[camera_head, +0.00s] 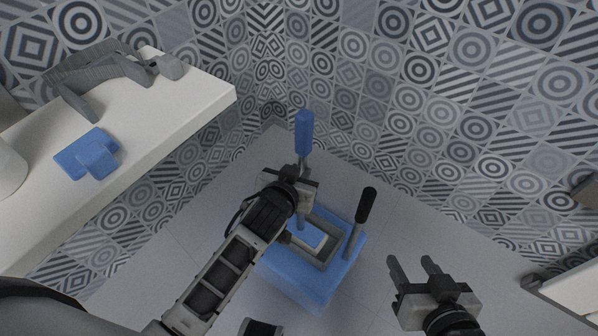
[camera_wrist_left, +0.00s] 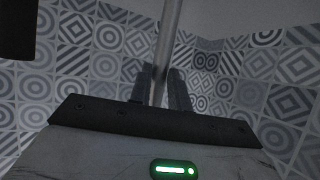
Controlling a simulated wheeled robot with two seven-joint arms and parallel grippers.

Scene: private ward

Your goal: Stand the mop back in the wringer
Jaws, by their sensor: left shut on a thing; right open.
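The mop has a blue grip (camera_head: 304,130) at the top of a thin metal pole and looks roughly upright. My left gripper (camera_head: 301,174) is shut around the pole below the grip. In the left wrist view the pole (camera_wrist_left: 168,45) runs up between the two fingers (camera_wrist_left: 160,88). The wringer (camera_head: 325,258) is a grey frame on a blue bucket (camera_head: 300,283), with a black-gripped lever (camera_head: 366,205) at its right. A pale blue flat part (camera_head: 308,236) shows at the wringer opening; my arm partly hides whether the mop head rests in it. My right gripper (camera_head: 411,264) is open and empty, right of the bucket.
A white counter (camera_head: 190,100) at the left holds a blue object (camera_head: 88,153), a grey object (camera_head: 95,70) and a white round item. Patterned walls meet behind the bucket. White furniture (camera_head: 575,290) stands at the right. Grey floor is clear around the bucket's right.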

